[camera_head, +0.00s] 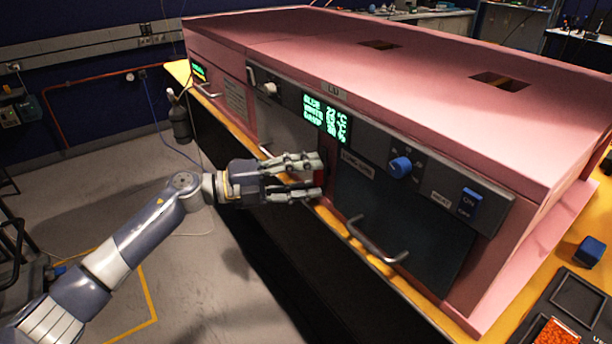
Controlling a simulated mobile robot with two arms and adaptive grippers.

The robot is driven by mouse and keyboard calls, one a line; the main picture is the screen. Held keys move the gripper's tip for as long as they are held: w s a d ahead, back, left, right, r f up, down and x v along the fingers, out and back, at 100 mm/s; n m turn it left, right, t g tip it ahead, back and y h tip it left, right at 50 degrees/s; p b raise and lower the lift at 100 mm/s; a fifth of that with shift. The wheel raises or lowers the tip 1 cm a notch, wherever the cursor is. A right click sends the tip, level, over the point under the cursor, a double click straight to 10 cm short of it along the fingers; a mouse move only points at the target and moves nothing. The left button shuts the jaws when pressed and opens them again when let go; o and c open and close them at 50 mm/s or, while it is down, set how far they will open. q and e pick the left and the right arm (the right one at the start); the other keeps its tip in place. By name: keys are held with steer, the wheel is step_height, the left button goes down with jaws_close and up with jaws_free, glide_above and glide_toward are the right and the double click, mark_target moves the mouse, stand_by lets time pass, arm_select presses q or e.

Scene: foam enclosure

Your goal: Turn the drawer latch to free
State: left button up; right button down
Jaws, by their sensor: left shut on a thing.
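My left gripper (312,177) reaches in from the left to the front of the pink enclosure (300,40). Its two fingers are spread one above the other around a small red part (321,176), taken as the drawer latch, and are shut on it. The fingers hide most of the latch, so I cannot tell which way it is turned. The latch sits on the front face, left of a dark door (400,215) with a metal handle (377,242). My right gripper is not in view.
A control panel with a green-lit display (326,118), a blue knob (400,167) and a blue switch (471,201) runs above the door. A yellow bench edge (345,236) lies below. A blue block (589,251) and dark trays are at right. Open floor lies left.

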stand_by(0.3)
arm_select(q)
steer(key=o, duration=1)
steer(key=shift+o, duration=0.2)
steer(key=v, duration=1.2)
